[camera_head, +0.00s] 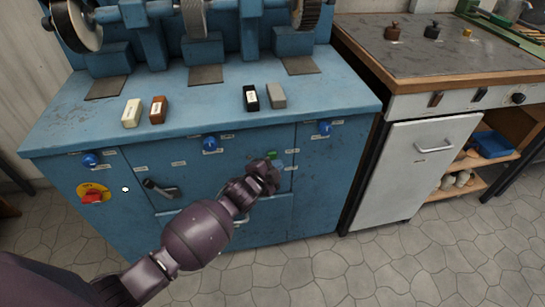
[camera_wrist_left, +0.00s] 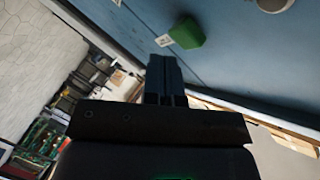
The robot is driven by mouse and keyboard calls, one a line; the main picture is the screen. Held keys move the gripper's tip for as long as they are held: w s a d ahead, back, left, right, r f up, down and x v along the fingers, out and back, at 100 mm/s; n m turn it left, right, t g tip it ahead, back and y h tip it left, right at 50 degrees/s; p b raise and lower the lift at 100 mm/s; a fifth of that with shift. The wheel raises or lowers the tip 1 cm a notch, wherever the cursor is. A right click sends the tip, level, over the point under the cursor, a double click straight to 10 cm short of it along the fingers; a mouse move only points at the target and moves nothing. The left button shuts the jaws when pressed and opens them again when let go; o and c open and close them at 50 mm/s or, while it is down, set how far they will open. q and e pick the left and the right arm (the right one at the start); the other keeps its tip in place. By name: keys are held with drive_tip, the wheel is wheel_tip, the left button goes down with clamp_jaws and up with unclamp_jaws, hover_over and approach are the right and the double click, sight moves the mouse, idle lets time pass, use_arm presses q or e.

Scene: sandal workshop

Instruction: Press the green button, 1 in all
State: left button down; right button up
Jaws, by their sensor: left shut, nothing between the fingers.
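The green button (camera_head: 271,155) is on the front of the blue machine cabinet, just beyond my left gripper (camera_head: 268,167) in the head view. In the left wrist view the green button (camera_wrist_left: 186,32) stands out from the blue panel, a little above and right of my shut, empty left fingers (camera_wrist_left: 166,62). A visible gap seems to lie between the fingertips and the button, but the exact distance is hard to tell. My right gripper is not in view.
Blue knobs (camera_head: 210,143), a red rotary switch on a yellow plate (camera_head: 93,196) and a black lever (camera_head: 160,188) are on the same front. Small blocks (camera_head: 131,112) lie on the blue top. A white-fronted cabinet (camera_head: 425,165) stands at right. The floor in front is clear.

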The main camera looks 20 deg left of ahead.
use_arm(q)
drive_tip(key=shift+w, duration=0.1)
drive_tip(key=shift+w+a, duration=0.25)
drive_tip(key=shift+w+a, duration=0.1)
drive_tip(key=shift+w, duration=0.05)
idle(0.7)
drive_tip(key=shift+w+a, duration=0.15)
drive_tip(key=shift+w, duration=0.05)
idle(0.5)
drive_tip(key=shift+s, duration=0.1)
drive_tip(key=shift+s+d+p, duration=0.35)
drive_tip(key=shift+s+d, duration=0.15)
drive_tip(key=shift+s, duration=0.1)
